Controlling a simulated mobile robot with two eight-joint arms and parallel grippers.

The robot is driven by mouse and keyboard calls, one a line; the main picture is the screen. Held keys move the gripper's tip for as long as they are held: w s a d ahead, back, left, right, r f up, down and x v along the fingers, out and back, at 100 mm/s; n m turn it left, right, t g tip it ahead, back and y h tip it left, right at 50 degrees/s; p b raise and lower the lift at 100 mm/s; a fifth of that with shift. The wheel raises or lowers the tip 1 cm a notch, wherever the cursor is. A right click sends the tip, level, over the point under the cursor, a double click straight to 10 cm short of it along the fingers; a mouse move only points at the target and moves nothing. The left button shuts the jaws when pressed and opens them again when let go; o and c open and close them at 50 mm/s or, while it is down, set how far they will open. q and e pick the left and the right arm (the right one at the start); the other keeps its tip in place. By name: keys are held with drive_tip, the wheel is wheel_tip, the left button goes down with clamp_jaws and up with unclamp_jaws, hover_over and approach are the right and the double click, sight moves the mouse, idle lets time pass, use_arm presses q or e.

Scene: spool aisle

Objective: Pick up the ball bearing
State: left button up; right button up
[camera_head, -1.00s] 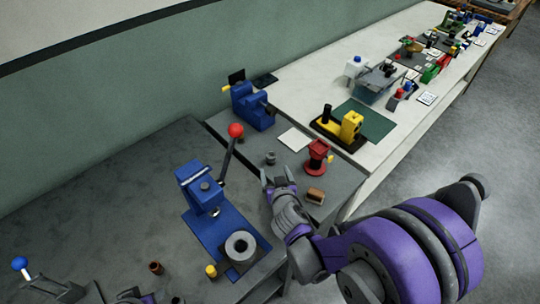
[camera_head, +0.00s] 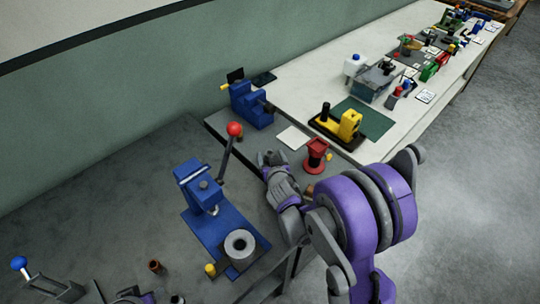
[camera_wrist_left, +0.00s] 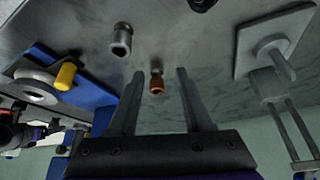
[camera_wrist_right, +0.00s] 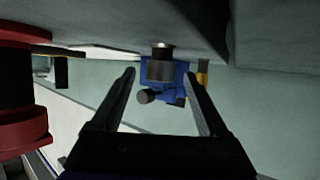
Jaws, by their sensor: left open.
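A small dark grey metal cylinder (camera_wrist_right: 160,66), which I take to be the ball bearing, stands on the grey bench ahead of my right gripper. In the right wrist view it shows between the two fingertips, and I cannot tell whether they touch it. My right gripper (camera_head: 271,157) is open, with its fingers apart; in the head view it hides the cylinder. My left gripper (camera_wrist_left: 160,73) is open. A copper-brown bushing (camera_wrist_left: 157,86) shows between its fingers. Another small grey metal part (camera_wrist_left: 121,41) lies beyond it.
A blue press (camera_head: 207,195) with a red-knobbed lever stands left of my right gripper, a grey ring (camera_head: 240,245) on its base. A red stand (camera_head: 316,155) is close on the right. A blue vise (camera_head: 249,105) and a white card (camera_head: 294,138) lie beyond.

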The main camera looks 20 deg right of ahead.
clamp_jaws()
